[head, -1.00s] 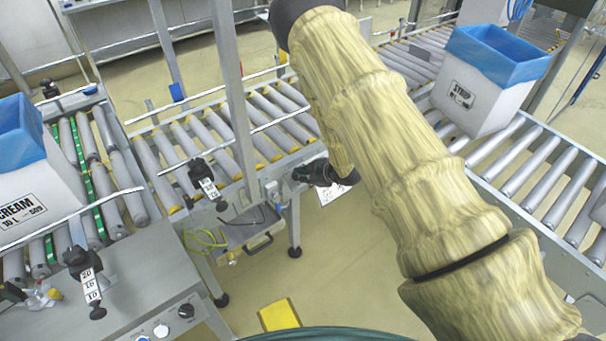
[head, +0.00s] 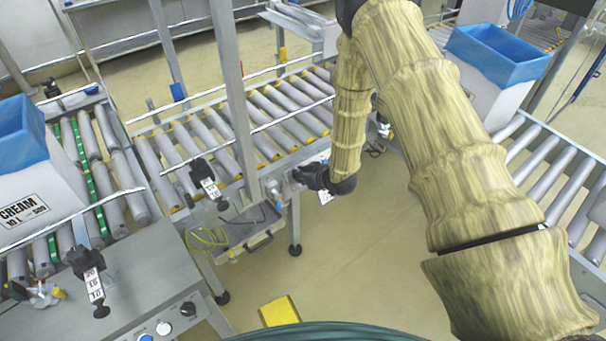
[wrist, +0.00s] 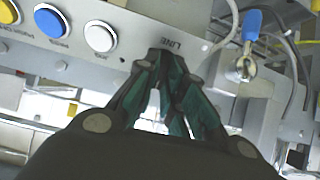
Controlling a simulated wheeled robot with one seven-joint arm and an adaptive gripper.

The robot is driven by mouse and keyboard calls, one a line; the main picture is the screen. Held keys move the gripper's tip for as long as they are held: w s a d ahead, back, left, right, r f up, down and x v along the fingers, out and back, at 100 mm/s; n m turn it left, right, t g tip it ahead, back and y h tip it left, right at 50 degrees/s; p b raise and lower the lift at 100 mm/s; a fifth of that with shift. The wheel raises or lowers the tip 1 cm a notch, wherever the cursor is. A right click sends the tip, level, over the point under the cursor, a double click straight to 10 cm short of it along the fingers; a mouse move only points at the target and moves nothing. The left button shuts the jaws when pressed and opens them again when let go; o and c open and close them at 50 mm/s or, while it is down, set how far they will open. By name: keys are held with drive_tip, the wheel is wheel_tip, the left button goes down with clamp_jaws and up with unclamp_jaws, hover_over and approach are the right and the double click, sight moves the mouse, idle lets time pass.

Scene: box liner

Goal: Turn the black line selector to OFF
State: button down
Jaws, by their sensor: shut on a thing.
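My gripper (head: 308,177) is at the small grey control panel beside the upright post in the head view. In the wrist view, my gripper (wrist: 166,58) has its fingertips together at the panel face (wrist: 135,62), just under the printed word LINE. It is shut on the black line selector, which the fingertips hide, so I cannot tell which way its pointer faces. A white button (wrist: 100,37), a blue button (wrist: 51,22) and a yellow button (wrist: 8,12) sit in a row to its left.
A blue-handled valve (wrist: 248,40) and hoses are close right of the fingers. In the head view, another panel has a black knob (head: 187,309). Roller conveyors (head: 270,125) and a blue-lined CREAM box (head: 35,185) stand around. The floor right of the panel is open.

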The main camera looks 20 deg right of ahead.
drive_tip(key=shift+a+m, duration=0.1)
drive_tip(key=shift+m, duration=0.2)
drive_tip(key=c, duration=1.5)
unclamp_jaws()
drive_tip(key=shift+w, duration=0.1)
drive_tip(key=v, duration=1.2)
drive_tip(key=shift+a, duration=0.1)
drive_tip(key=s+a+f+m+g+h+p, duration=0.1)
drive_tip(key=s+f+g, duration=0.2)
drive_tip(key=s, duration=1)
drive_tip(key=s+a+f+m+g+h+p, duration=0.1)
drive_tip(key=s+f, duration=0.5)
drive_tip(key=s, duration=0.7)
drive_tip(key=s+a+f+m+g+h+p, duration=0.1)
drive_tip(key=s+f+g, duration=0.4)
drive_tip(key=s, duration=0.8)
drive_tip(key=shift+s+m+g+h, duration=0.15)
drive_tip(key=shift+m+g+h, duration=0.35)
drive_tip(key=shift+m+g, duration=0.15)
